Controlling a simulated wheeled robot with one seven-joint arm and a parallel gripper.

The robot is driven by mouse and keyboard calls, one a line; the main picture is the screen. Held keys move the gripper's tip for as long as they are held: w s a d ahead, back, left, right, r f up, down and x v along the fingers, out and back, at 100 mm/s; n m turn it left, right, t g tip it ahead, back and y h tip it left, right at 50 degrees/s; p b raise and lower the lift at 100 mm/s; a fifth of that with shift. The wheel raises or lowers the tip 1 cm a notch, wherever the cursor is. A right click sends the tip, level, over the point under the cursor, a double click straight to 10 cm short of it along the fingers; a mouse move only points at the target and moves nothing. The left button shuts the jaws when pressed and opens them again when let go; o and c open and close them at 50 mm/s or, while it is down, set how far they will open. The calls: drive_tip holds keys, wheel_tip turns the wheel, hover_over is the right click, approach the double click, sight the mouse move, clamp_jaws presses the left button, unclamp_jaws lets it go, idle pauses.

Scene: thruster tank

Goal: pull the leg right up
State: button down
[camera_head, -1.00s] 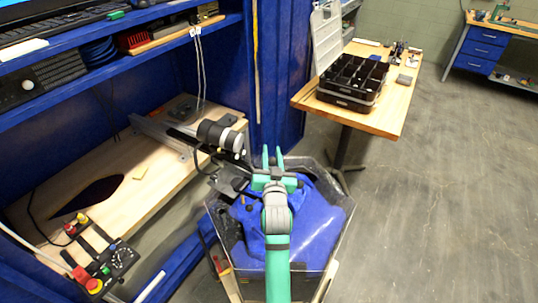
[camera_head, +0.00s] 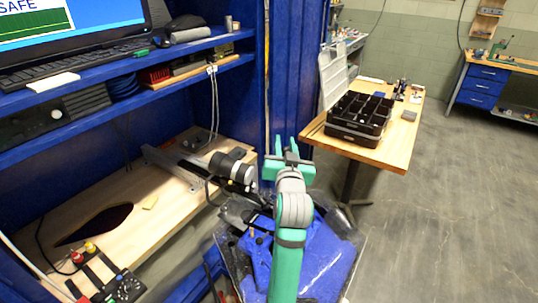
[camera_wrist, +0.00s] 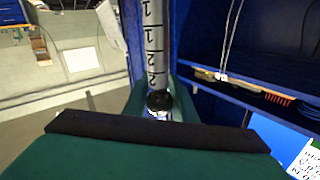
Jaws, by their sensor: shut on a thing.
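In the wrist view, the leg (camera_wrist: 150,35) is a pale grey bar with black scale marks and numbers. It runs from the picture's top edge to a dark rounded end (camera_wrist: 159,101) between my green fingers. My gripper (camera_head: 286,146) is shut on the leg, and its fingers point up in the head view. The leg cannot be made out in the head view, where my arm covers the area. The tank (camera_head: 355,262), with clear walls and blue inside, is below my gripper. A black-and-silver cylinder (camera_head: 232,168) on a metal rail stands left of my gripper.
A wooden bench (camera_head: 70,220) with a control box (camera_head: 125,286) is on the left under blue shelves (camera_head: 190,62). A wooden table (camera_head: 398,150) with a black compartment case (camera_head: 357,118) stands right of my gripper. Open floor (camera_head: 450,220) lies at the right.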

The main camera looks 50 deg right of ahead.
drive_tip(key=shift+s+r, duration=0.1)
drive_tip(key=shift+r, duration=0.5)
drive_tip(key=c, duration=1.5)
unclamp_jaws()
drive_tip(key=shift+o, duration=0.2)
drive_tip(key=shift+f, duration=0.2)
drive_tip(key=v, duration=1)
drive_tip(key=shift+s+a, duration=0.2)
drive_tip(key=shift+a, duration=0.1)
